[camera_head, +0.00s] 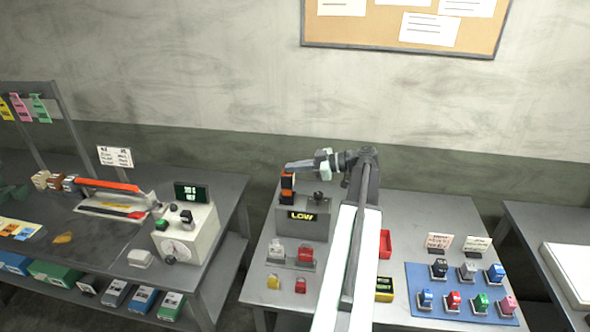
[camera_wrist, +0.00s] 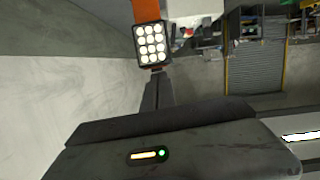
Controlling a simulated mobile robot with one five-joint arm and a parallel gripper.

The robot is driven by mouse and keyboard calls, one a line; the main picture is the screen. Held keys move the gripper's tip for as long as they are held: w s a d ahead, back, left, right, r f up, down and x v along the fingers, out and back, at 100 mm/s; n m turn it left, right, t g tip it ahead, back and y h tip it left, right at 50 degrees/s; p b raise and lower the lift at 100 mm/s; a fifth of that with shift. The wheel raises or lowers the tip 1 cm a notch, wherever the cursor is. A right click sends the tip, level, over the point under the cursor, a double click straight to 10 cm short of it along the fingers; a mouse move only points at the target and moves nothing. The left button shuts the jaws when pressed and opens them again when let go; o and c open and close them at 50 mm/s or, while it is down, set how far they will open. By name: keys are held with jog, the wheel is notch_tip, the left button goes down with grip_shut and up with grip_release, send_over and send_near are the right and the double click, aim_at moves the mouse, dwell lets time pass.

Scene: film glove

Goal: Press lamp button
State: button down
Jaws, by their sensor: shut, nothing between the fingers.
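In the wrist view my gripper (camera_wrist: 157,78) ends just below the panel; contact cannot be told. I cannot make out a lamp button.
Small red and clear items (camera_head: 304,256) stand in front of the box. A white device (camera_head: 197,240) with a display stands on the left bench, across a gap.

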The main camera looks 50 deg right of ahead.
jog(key=shift+f, duration=0.5)
notch_tip(320, 180, up, 6)
jog(key=p, duration=0.6)
jog(key=p+v, duration=0.1)
jog(key=v, duration=0.8)
jog(key=shift+s+d+f, duration=0.15)
jog(key=shift+s+f, duration=0.15)
